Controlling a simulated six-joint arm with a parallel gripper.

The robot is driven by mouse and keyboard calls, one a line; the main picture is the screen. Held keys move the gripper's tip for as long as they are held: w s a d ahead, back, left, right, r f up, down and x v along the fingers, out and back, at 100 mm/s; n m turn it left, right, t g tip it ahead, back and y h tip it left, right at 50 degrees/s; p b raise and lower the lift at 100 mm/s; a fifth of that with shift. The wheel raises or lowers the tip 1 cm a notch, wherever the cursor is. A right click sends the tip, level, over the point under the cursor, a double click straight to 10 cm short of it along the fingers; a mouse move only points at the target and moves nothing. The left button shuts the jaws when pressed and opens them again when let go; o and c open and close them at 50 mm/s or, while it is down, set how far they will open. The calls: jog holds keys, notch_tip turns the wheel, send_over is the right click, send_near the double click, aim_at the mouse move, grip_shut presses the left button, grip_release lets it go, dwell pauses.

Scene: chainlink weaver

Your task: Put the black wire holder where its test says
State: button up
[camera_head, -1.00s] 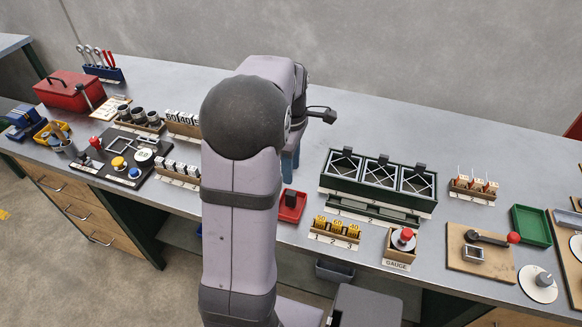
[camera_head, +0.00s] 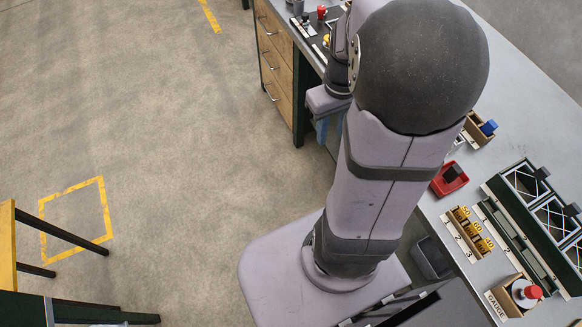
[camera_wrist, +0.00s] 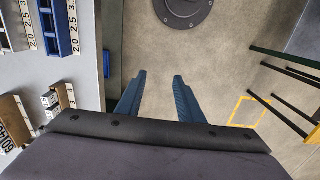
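A small black block (camera_head: 453,173), which may be the black wire holder, sits in a red tray (camera_head: 437,187) on the bench, right of my arm. My gripper (camera_head: 329,127) hangs at the bench's front edge, left of my arm and well away from the tray. In the wrist view my gripper (camera_wrist: 160,76) has its two blue fingers apart, with only floor between them. A gauge stand with a red knob (camera_head: 527,292) is at the lower right. A dark green rack with crossed-wire bays (camera_head: 535,205) stands at the right, partly cut off.
A holder of yellow numbered pieces (camera_head: 470,232) stands between tray and gauge. A wooden block with a blue piece (camera_head: 483,127) is behind the tray. In the wrist view, a blue labelled rack (camera_wrist: 58,28) is on the bench at left. Open floor lies beyond the bench edge.

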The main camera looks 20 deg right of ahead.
jog(key=s+a+f, duration=0.2)
jog(key=s+a, duration=0.2)
jog(key=a, duration=0.9)
jog(key=shift+a+f, duration=0.2)
jog(key=shift+a, duration=0.15)
